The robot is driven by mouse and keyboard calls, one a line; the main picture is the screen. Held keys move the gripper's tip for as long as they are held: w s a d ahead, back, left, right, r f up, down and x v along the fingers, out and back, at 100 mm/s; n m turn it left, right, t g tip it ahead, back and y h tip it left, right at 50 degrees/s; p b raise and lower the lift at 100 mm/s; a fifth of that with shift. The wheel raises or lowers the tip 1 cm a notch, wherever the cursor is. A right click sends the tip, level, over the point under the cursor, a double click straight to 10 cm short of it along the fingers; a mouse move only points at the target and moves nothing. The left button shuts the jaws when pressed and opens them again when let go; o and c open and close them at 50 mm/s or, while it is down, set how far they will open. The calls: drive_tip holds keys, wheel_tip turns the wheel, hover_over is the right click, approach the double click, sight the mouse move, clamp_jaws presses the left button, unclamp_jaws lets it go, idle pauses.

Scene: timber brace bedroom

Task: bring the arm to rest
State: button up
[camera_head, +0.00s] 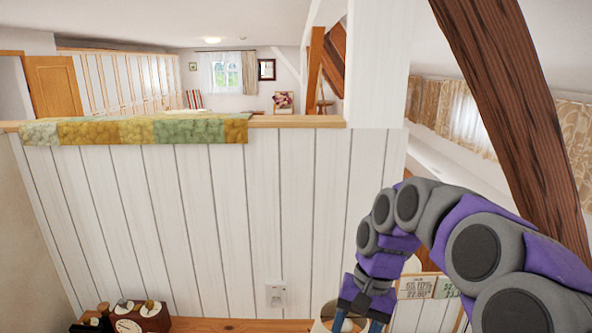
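My arm (475,245), purple and grey with round dark joints, arches in from the lower right and bends down near the middle. My gripper (358,325) hangs at its end, pointing down at the bottom edge. Its two blue fingers stand apart, so it looks open. The fingertips run out of the picture. A pale round-rimmed thing (322,326) shows just behind and left of the fingers. I cannot tell whether they touch it.
A white plank wall (230,220) stands ahead, with a green and yellow patchwork cloth (140,130) over its wooden top. A dark slanted timber brace (515,110) stands close at right.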

drive_tip(key=s+d+f+n+h+b, duration=0.1)
drive_tip(key=s+f, duration=0.3)
drive_tip(key=s, duration=0.4)
drive_tip(key=s+d+f+n+b, duration=0.1)
drive_tip(key=s+f+b, duration=0.3)
drive_tip(key=s, duration=0.5)
drive_tip(key=s+d+f+n+h+b, duration=0.1)
drive_tip(key=s+f+b, duration=0.1)
drive_tip(key=s+f, duration=0.3)
drive_tip(key=s, duration=0.4)
drive_tip(key=shift+d+f+t+h, duration=0.15)
drive_tip(key=shift+f+t+h, duration=0.15)
drive_tip(key=shift+f, duration=0.1)
